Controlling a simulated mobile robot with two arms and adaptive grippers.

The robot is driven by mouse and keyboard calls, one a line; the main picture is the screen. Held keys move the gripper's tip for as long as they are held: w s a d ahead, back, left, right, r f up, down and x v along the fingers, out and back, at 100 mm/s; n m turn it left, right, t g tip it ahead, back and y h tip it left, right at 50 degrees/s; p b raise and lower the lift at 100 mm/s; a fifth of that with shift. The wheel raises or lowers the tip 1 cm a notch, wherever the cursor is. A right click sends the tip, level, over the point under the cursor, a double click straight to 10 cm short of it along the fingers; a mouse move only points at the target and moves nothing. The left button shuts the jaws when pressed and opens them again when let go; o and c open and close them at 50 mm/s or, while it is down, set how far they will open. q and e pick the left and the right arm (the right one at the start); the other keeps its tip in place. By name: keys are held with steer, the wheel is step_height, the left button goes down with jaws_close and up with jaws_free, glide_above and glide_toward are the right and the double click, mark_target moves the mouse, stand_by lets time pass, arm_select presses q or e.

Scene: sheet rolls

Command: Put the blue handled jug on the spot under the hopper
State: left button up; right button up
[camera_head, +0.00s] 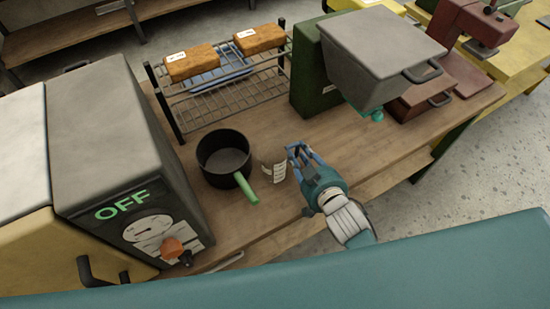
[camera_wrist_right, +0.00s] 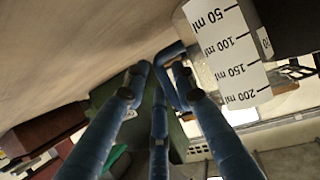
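The jug (camera_head: 279,172) stands on the wooden bench and looks clear, with a white measuring label; its outline is hard to make out. In the right wrist view its ml scale (camera_wrist_right: 228,55) is close at the upper right, and a blue piece that looks like its handle (camera_wrist_right: 170,53) is near my fingertips. My right gripper (camera_head: 299,152) is beside the jug, its blue fingers apart at the tips. I cannot tell whether they touch the handle. The grey hopper (camera_head: 378,50) is on a green stand at the right, with a teal outlet (camera_head: 376,115) below it. My left gripper is not in view.
A dark pot (camera_head: 224,155) with a green handle stands left of the jug. A wire rack (camera_head: 232,98) with two brown blocks is behind it. A grey machine marked OFF (camera_head: 130,150) stands at the left. Bench top (camera_head: 345,150) is bare below the hopper.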

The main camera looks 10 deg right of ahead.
steer(key=shift+x, duration=1)
steer(key=shift+s, duration=0.1)
steer(key=shift+c, duration=0.7)
jaws_close()
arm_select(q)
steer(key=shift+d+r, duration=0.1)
arm_select(e)
steer(key=shift+r, duration=0.2)
